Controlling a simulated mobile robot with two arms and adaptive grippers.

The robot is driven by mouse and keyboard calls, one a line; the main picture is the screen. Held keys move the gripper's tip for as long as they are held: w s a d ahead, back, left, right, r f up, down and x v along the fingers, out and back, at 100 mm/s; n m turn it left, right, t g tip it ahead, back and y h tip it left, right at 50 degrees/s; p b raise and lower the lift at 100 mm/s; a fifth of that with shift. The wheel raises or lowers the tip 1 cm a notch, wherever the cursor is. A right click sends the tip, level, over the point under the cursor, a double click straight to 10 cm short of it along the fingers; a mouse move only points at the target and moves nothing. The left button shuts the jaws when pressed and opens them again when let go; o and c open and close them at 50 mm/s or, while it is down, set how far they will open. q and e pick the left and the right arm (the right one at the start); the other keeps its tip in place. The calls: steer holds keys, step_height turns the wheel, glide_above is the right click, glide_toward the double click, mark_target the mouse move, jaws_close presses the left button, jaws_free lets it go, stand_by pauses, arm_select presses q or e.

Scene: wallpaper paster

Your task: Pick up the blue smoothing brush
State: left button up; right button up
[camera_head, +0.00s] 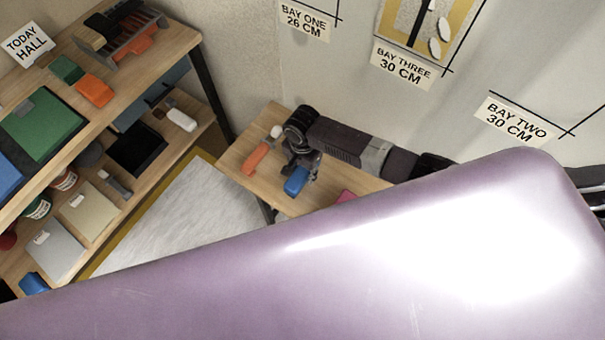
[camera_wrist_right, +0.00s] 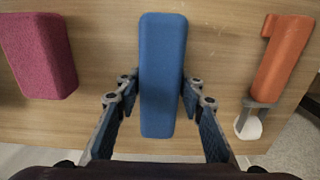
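The blue smoothing brush (camera_wrist_right: 163,75), seen as a long blue block, lies between the two fingers of my right gripper (camera_wrist_right: 162,85) in the right wrist view. The fingertips are close along both its long sides; whether they press on it is not clear. In the head view, the right gripper (camera_head: 303,162) is low over the small wooden table (camera_head: 248,143). The brush (camera_head: 297,181) shows just below it, partly covered. I cannot tell whether the brush rests on the table or is slightly raised. My left gripper is not in view.
An orange-handled tool (camera_wrist_right: 285,55) lies right of the brush in the wrist view, and a magenta block (camera_wrist_right: 40,55) lies left. Shelves (camera_head: 150,62) with several tools stand at the left. A pale sheet (camera_head: 185,212) stands between shelves and table. My own purple body part hides the foreground.

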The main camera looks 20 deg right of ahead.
mark_target(303, 170)
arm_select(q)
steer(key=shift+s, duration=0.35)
arm_select(e)
jaws_close()
steer(key=shift+r, duration=0.1)
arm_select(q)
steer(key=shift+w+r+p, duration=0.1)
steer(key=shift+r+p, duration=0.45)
arm_select(e)
step_height(303, 170, up, 20)
